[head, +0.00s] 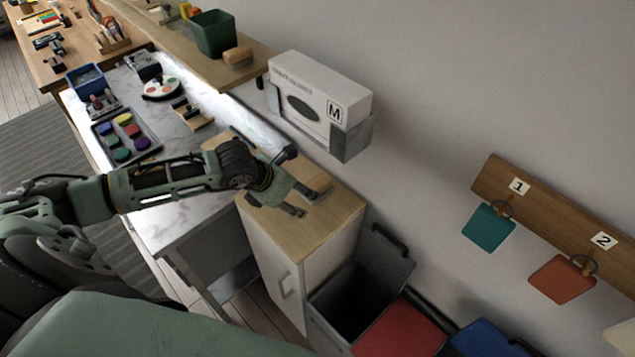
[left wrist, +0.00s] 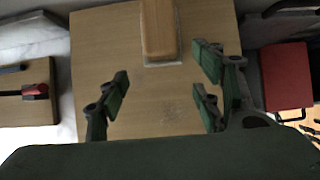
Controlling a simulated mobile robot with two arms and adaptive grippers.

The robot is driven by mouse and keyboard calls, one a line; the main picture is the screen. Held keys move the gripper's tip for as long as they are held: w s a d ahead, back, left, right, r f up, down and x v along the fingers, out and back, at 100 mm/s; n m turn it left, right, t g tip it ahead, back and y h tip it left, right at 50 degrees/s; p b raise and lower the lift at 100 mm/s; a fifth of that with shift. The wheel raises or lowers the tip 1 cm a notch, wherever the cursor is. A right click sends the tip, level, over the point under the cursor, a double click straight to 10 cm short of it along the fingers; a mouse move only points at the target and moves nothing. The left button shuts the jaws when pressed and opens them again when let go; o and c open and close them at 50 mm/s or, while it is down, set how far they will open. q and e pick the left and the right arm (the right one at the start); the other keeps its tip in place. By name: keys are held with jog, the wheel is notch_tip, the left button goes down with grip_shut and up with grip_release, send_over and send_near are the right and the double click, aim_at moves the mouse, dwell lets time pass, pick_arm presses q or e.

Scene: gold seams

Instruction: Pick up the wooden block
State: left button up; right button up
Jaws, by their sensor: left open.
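A wooden block (head: 318,184) with a pale grey underside lies on the wooden top of a cabinet (head: 335,215). In the left wrist view the block (left wrist: 158,28) is at the top middle, cut off by the frame edge. My left gripper (head: 303,204) is over the cabinet top beside the block. In the left wrist view its green-padded fingers (left wrist: 160,92) are spread apart with only bare wood between them. The gripper is open and empty, and the block lies beyond the fingertips. My right gripper is not in view.
A white glove box (head: 315,90) hangs on the wall behind the cabinet. An open bin (head: 350,305) stands beside it. The marble bench carries a paint tray (head: 127,137). Another wooden piece (head: 238,56) lies on the shelf by a green container (head: 214,34).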

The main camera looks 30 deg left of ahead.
aim_at(314, 181)
pick_arm(q)
jog(key=shift+w+d, duration=0.25)
jog(key=shift+w, duration=0.3)
jog(key=w+p, duration=0.1)
jog(key=w+d+p, duration=0.1)
jog(key=w, duration=0.1)
jog(key=w+p, duration=0.1)
jog(key=shift+w+d+f, duration=0.25)
jog(key=shift+w+d, duration=0.1)
jog(key=shift+w, duration=0.05)
jog(key=shift+w+f, duration=0.1)
jog(key=shift+f, duration=0.2)
jog(key=c, duration=1.4)
jog(key=shift+a+r, duration=0.1)
jog(key=shift+r, duration=0.1)
